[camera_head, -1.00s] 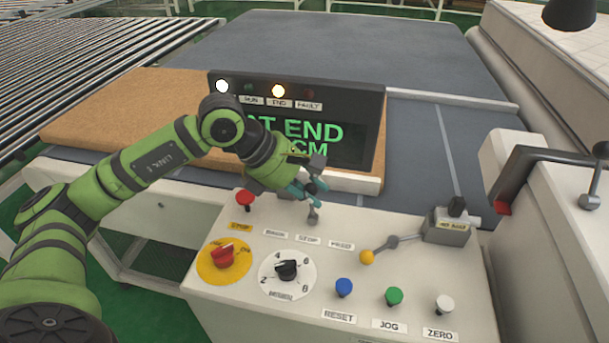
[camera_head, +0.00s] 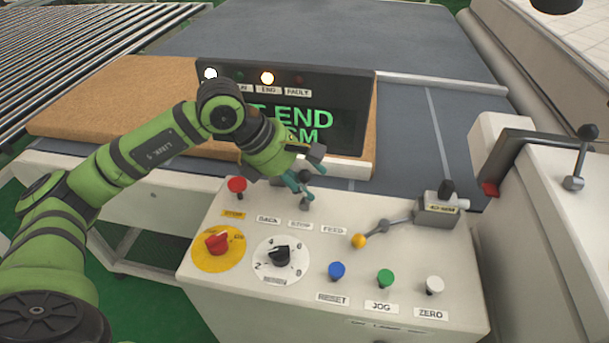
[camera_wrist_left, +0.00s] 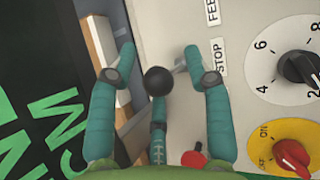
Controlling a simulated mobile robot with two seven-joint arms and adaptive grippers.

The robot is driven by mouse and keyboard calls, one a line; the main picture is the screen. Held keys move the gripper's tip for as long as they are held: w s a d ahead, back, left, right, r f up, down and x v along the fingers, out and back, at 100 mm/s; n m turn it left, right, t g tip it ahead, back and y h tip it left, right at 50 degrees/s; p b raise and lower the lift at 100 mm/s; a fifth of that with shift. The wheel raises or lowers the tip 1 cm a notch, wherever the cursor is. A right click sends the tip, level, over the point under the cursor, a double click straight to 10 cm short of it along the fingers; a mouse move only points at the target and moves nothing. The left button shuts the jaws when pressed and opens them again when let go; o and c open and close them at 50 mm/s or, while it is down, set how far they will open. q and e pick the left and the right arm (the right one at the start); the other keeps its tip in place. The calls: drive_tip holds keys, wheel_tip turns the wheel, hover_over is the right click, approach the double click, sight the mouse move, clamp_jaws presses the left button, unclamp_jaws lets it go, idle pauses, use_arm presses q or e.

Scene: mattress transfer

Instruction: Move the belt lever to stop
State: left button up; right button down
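The belt lever (camera_head: 305,204) stands on the white control panel (camera_head: 365,205), behind the BACK, STOP (camera_head: 300,225) and FEED labels. Its grey shaft is partly hidden by my fingers in the head view. In the left wrist view its black ball knob (camera_wrist_left: 158,80) sits between the teal fingers, with the shaft running toward the STOP label (camera_wrist_left: 218,56). My left gripper (camera_head: 304,185) is around the knob, with its fingers (camera_wrist_left: 160,62) spread and gaps visible beside the ball. My right gripper is not in view.
A red button (camera_head: 237,185), red selector (camera_head: 217,242) and black dial (camera_head: 279,253) stand nearby on the panel. The display box (camera_head: 345,110), reading "END", stands behind the gripper.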

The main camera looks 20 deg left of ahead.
use_arm(q)
drive_tip(key=shift+r, duration=0.1)
drive_tip(key=v, duration=1.2)
